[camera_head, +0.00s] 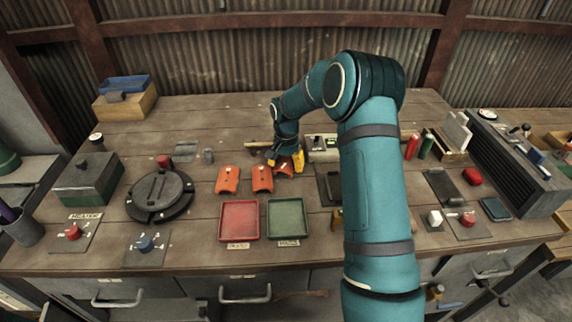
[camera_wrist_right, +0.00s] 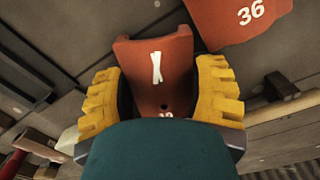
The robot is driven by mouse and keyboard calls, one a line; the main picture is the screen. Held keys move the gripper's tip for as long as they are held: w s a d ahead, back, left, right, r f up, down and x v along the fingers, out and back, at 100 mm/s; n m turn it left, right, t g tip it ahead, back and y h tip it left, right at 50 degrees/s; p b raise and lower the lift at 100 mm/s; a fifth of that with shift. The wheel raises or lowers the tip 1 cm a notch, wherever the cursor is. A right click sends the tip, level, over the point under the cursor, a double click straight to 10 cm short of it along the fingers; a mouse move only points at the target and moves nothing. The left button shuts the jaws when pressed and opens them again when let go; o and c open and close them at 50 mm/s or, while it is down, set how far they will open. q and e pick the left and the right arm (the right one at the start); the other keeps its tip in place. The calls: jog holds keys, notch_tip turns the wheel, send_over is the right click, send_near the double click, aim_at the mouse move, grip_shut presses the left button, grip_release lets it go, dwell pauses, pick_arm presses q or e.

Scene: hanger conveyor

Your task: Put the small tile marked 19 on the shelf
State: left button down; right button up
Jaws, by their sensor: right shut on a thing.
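Orange tiles lie in a row at the middle of the bench. The left tile (camera_head: 228,180) and middle tile (camera_head: 262,178) are free; a third tile (camera_head: 284,170) is partly hidden under my right gripper (camera_head: 285,161). In the right wrist view, the yellow fingers of my right gripper (camera_wrist_right: 162,100) are shut on a curved orange-red tile (camera_wrist_right: 156,72). It bears a white mark, and digits at its lower edge are partly hidden, so I cannot read its number surely. A tile marked 36 (camera_wrist_right: 238,18) lies beside it. I cannot pick out the shelf surely. My left gripper is not in view.
A red tray (camera_head: 239,238) and a green tray (camera_head: 288,237) stand in front of the tiles. A round dark plate (camera_head: 158,212) is at the left. My right arm covers part of the bench's right half. The back left of the bench has free room.

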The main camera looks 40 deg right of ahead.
jog(key=shift+r, duration=0.15)
jog(key=o, duration=0.9)
jog(key=shift+f, duration=0.2)
jog(key=shift+c, duration=0.2)
jog(key=o, duration=0.4)
jog(key=shift+c, duration=0.2)
jog(key=shift+r, duration=0.15)
